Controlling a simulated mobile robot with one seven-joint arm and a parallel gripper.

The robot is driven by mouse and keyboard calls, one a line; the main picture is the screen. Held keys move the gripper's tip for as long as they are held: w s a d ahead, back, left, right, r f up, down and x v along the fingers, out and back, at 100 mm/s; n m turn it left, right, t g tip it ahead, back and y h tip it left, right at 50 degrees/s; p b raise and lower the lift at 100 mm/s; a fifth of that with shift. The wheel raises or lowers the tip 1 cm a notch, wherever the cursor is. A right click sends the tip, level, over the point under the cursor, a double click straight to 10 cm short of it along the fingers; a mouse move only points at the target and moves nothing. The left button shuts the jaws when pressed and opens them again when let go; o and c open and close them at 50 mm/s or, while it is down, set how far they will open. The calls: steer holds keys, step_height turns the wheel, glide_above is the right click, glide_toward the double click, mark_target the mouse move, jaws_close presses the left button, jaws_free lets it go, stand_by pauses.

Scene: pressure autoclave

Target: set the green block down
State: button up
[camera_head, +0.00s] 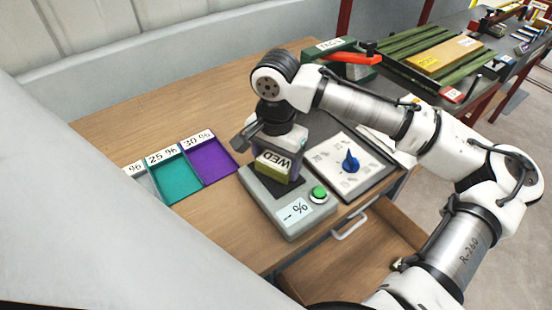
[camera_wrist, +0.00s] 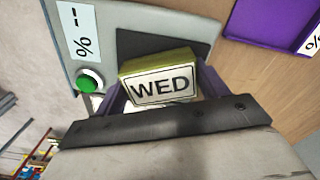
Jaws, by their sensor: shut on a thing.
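The green block (camera_head: 273,165) has a white face marked WED and is held in my gripper (camera_head: 279,172). In the wrist view the block (camera_wrist: 160,80) sits between the two purple-grey fingers of my gripper (camera_wrist: 162,92). The block is over the dark plate of a grey meter (camera_head: 292,222) with a green button and a label reading "- %". The meter also shows in the wrist view (camera_wrist: 85,40). I cannot tell whether the block's underside touches the plate.
Left of the meter are a purple tray (camera_head: 210,161) marked 30 %, a teal tray (camera_head: 174,181) marked 25 %, and a partly hidden tray. A panel with a blue knob (camera_head: 350,160) is to the right. An open drawer (camera_head: 345,262) juts out in front. Bare wood lies behind the trays.

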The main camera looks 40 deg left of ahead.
mark_target(276, 161)
steer(key=shift+f, duration=0.2)
steer(key=o, duration=1)
steer(key=shift+r, duration=0.1)
step_height(276, 161, up, 12)
steer(key=shift+r+b, duration=0.15)
steer(key=shift+b, duration=0.15)
